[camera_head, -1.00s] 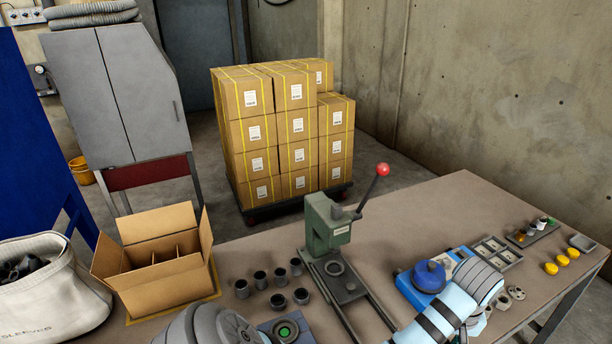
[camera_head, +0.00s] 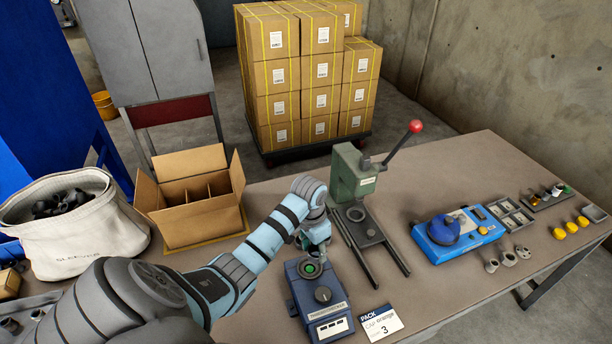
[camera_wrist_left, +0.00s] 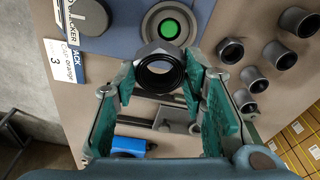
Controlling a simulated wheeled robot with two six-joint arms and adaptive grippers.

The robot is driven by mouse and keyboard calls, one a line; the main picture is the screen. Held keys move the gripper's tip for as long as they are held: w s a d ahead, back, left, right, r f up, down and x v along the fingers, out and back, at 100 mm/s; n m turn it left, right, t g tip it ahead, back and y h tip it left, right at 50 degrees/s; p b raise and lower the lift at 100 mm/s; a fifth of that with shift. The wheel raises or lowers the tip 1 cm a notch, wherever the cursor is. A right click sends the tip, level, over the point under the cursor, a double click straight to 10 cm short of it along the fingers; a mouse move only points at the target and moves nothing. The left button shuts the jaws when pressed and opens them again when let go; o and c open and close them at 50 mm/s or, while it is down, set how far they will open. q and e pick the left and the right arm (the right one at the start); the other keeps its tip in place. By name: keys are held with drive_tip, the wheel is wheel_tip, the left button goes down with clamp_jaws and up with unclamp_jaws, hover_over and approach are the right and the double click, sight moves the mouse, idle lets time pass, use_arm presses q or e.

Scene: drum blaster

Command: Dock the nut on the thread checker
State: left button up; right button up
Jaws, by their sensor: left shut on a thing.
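The thread checker (camera_head: 322,302) is a dark blue box with a black knob and a round socket that glows green. It stands on the table in front of the green press. In the left wrist view the green socket (camera_wrist_left: 168,29) is just beyond my fingertips. My left gripper (camera_head: 316,246) points down over the checker. In the wrist view its teal fingers (camera_wrist_left: 160,84) are shut on a grey hex nut (camera_wrist_left: 160,70) with a dark threaded hole. The nut appears beside the socket; the height between them is unclear. My right gripper is not in view.
The green press (camera_head: 355,182) with a red-knobbed lever stands close behind. A card (camera_head: 381,323) lies right of the checker. Several grey sleeves (camera_wrist_left: 255,80) stand near. A blue device (camera_head: 458,232) and nuts (camera_head: 508,257) are farther right; an open carton (camera_head: 192,205) is left.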

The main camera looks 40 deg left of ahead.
use_arm(q)
drive_tip(key=shift+s+a+r+m, duration=0.2)
drive_tip(key=shift+s+a+m, duration=0.25)
drive_tip(key=shift+a+m, duration=0.3)
drive_tip(key=shift+a+f+m, duration=0.15)
drive_tip(key=shift+f+m, duration=0.1)
drive_tip(key=f+b, duration=0.4)
drive_tip(key=f, duration=0.1)
drive_tip(key=shift+w+d+f, duration=0.1)
drive_tip(key=shift+d+f, duration=0.1)
drive_tip(key=shift+f, duration=0.05)
drive_tip(key=shift+a+f+b, duration=0.1)
drive_tip(key=shift+f+b, duration=0.2)
drive_tip(key=shift+r, duration=0.1)
drive_tip(key=shift+r, duration=0.1)
drive_tip(key=shift+p, duration=0.55)
